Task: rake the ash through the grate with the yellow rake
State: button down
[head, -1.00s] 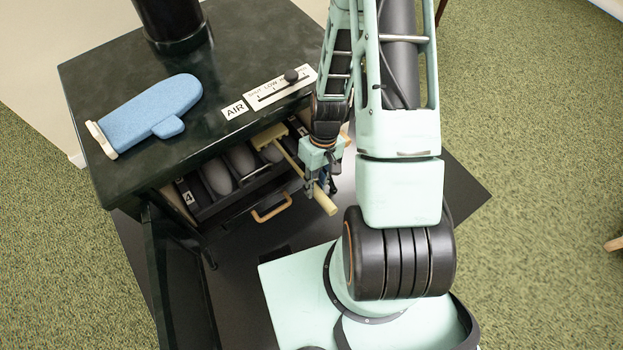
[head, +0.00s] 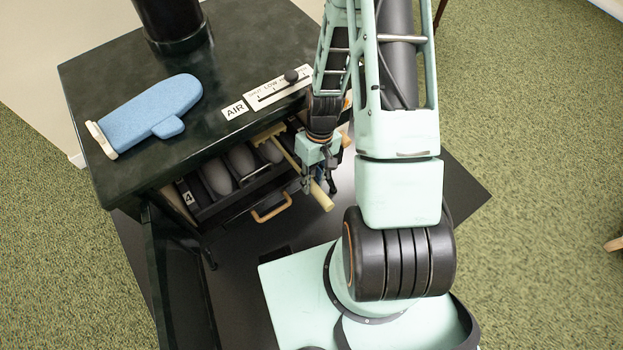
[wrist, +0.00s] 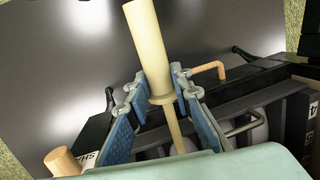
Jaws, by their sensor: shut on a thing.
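The yellow rake (head: 285,152) lies through the stove's open front, its crosswise head inside at the upper left and its thick handle end sticking out toward the lower right. My gripper (head: 320,188) is shut on the rake's handle near the front opening. In the wrist view my gripper (wrist: 161,85) has its blue-padded fingers on either side of the pale handle (wrist: 147,40), by a collar. Behind the rake are grey rounded shapes (head: 217,176) between dark bars of the grate. I cannot make out loose ash. The rake head is hidden in the wrist view.
The dark stove top (head: 235,70) carries a blue mitt (head: 160,108) and an AIR slider (head: 283,87). A drawer handle (head: 271,208) sits below the opening. The open stove door (head: 178,270) stands at the left. Black floor plate (head: 455,185) lies clear at right.

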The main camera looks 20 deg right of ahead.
aim_at(318, 190)
jog(key=shift+s+d, duration=0.2)
jog(key=shift+s, duration=0.5)
jog(key=shift+s+d, duration=0.2)
jog(key=shift+s, duration=0.5)
jog(key=shift+w+a+r, duration=0.1)
jog(key=shift+w+a, duration=0.2)
jog(key=shift+w, duration=0.7)
jog(key=shift+w+a, duration=0.25)
jog(key=shift+w, duration=0.75)
jog(key=shift+s+d+r, duration=0.1)
jog(key=shift+s+d, duration=0.2)
jog(key=shift+s, duration=0.7)
jog(key=shift+s+d+r, duration=0.1)
jog(key=shift+s+d, duration=0.15)
jog(key=shift+s, duration=0.75)
jog(key=shift+w+a, duration=0.3)
jog(key=shift+w, duration=0.7)
jog(key=shift+w+a, duration=0.25)
jog(key=shift+w, duration=0.75)
jog(key=shift+s+d+r, duration=0.1)
jog(key=shift+s+d, duration=0.2)
jog(key=shift+s, duration=0.7)
jog(key=shift+s+d, duration=0.25)
jog(key=shift+s, duration=0.75)
jog(key=shift+w+a, duration=0.3)
jog(key=shift+w, duration=0.75)
jog(key=shift+w+a, duration=0.25)
jog(key=shift+w, duration=0.75)
jog(key=shift+r, duration=0.15)
